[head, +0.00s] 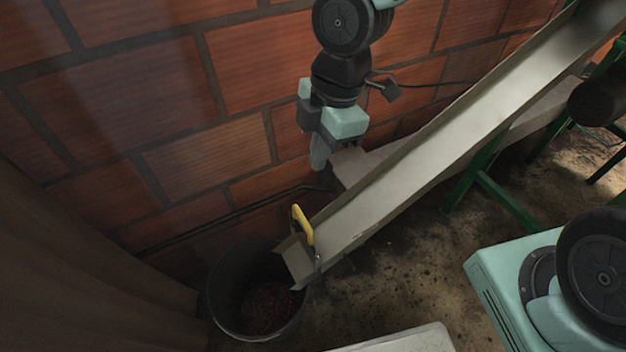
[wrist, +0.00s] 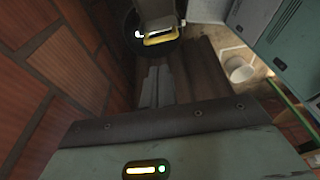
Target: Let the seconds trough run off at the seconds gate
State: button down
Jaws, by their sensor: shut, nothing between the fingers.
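The seconds trough (head: 400,175) is a long pale metal chute sloping from the upper right down to the lower left in the head view. Its visible bed looks bare. The seconds gate has a yellow handle (head: 303,225) at the trough's low end; it also shows near the top of the wrist view (wrist: 162,37). I cannot tell whether the gate's plate is raised. My gripper (head: 318,163) is shut and empty, pointing down above and behind the handle, apart from it. Its fingers show in the wrist view (wrist: 153,88).
A dark bucket (head: 222,292) with dark red contents stands below the trough's lip, by the brick wall (head: 130,90). A brown curtain (head: 70,255) hangs at left. Green legs (head: 480,170) stand under the trough. A small white container (wrist: 240,70) shows in the wrist view.

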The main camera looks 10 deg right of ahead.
aim_at(307, 225)
jog(key=a+f+b, duration=0.1)
jog(key=f, duration=0.3)
jog(key=f+b, duration=0.2)
jog(key=f, duration=0.3)
jog(key=s+a+f+b, duration=0.1)
jog(key=f+b, duration=0.1)
jog(key=f, duration=0.2)
jog(key=shift+a+f, duration=0.3)
jog(key=shift+a, duration=0.05)
notch_tip(307, 225, down, 8)
jog(key=b, duration=0.5)
jog(key=shift+d+r, duration=0.1)
jog(key=shift+r, duration=0.05)
jog(key=shift+r+p, duration=0.45)
jog(key=shift+p, duration=0.15)
notch_tip(307, 225, up, 14)
jog(key=d+p, duration=0.2)
jog(key=p, duration=0.4)
jog(key=shift+w+d+f+p, duration=0.25)
jog(key=shift+w+p, duration=0.1)
jog(key=shift+w, duration=0.1)
